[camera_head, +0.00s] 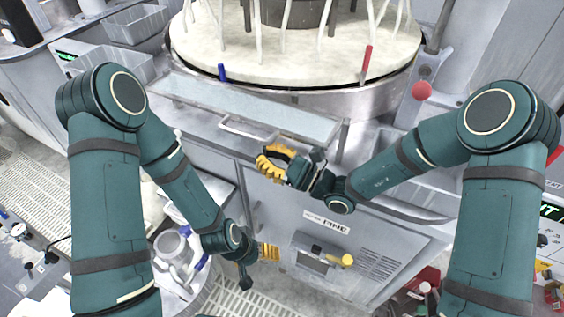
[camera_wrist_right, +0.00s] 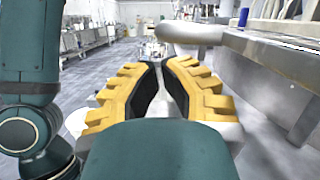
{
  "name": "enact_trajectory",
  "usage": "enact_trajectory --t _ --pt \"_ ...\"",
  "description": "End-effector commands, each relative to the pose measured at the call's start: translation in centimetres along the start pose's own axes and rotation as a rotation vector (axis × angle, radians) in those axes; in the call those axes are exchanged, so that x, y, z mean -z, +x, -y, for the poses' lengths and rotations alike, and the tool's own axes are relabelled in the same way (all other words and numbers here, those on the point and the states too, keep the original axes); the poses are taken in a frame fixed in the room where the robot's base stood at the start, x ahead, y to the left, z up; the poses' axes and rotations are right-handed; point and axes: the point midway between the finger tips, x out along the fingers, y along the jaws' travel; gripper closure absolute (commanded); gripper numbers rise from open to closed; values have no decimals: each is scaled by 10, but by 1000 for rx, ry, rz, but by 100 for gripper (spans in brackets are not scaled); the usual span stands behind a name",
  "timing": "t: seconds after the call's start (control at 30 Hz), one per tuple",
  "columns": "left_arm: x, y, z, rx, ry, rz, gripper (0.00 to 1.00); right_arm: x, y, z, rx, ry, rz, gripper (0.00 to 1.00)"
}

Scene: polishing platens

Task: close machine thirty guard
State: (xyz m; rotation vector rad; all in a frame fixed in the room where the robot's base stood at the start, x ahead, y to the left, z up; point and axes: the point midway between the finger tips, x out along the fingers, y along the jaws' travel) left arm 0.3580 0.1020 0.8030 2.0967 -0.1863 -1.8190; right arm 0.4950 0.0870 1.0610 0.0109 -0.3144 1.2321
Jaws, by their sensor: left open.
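The guard (camera_head: 245,104) is a long pale, see-through panel along the front of the round polishing machine, below the platen (camera_head: 300,58). Its bar handle (camera_head: 245,131) sticks out at the front. My right gripper (camera_head: 268,162), with yellow fingers, is just below the handle's right end. In the right wrist view its fingers (camera_wrist_right: 162,75) lean close together with a narrow gap; I cannot tell whether anything is between them. A rounded grey bar (camera_wrist_right: 190,33), which looks like the handle, shows beyond the fingertips. My left gripper (camera_head: 269,252) is open and low, in front of the cabinet.
A red button (camera_head: 422,91) sits to the right. Grey bins (camera_head: 135,24) stand at the back left. A bucket-like container (camera_head: 171,245) stands left of my left gripper.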

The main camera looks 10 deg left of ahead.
Motion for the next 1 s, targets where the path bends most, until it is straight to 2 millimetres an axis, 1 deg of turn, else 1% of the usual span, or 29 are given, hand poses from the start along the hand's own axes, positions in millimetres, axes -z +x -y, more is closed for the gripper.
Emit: enact_trajectory --t 0.03,0.1,0.3,0.7,1.0 --pt "0 0 0 0 0 0 23 0 8 -1 -3 -1 1 100" --pt "0 0 0 0 0 0 23 0 17 -1 -3 -1 1 100" --pt "0 0 0 0 0 0 23 0 30 0 -1 -1 0 100" --pt "0 -1 0 0 0 0 23 0 31 0 0 2 -1 100" --pt "5 -11 -4 1 -3 -10 23 -9 34 2 13 53 -1 100"
